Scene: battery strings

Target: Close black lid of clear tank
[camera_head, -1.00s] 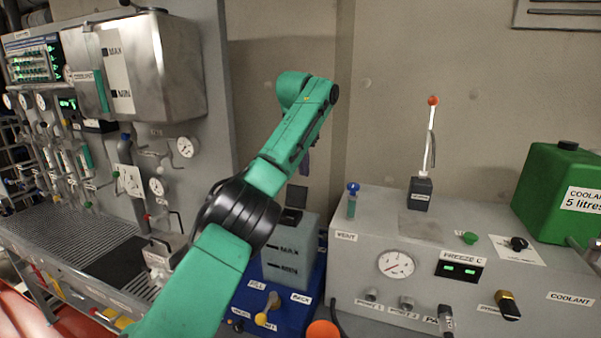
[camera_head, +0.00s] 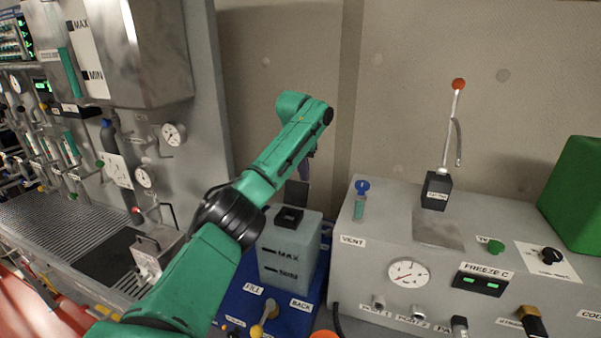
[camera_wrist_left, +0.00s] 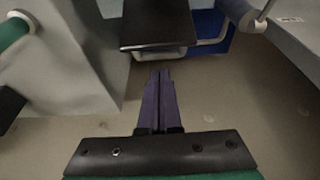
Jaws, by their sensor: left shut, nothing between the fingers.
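In the left wrist view a dark flat panel, which looks like the lid (camera_wrist_left: 158,22), is just beyond the fingertips. My left gripper (camera_wrist_left: 160,72) is shut and empty, its purple fingers together. In the head view the left gripper (camera_head: 306,170) is mostly hidden by its arm, behind and above the lid. I cannot tell whether it touches the lid. My right gripper is not in view.
A grey console (camera_head: 470,255) with gauge and switches stands to the right, holding an upright lever with an orange ball (camera_head: 458,84). A steel tank (camera_head: 150,55) and panel are at the left. A bare wall (camera_head: 285,45) is behind.

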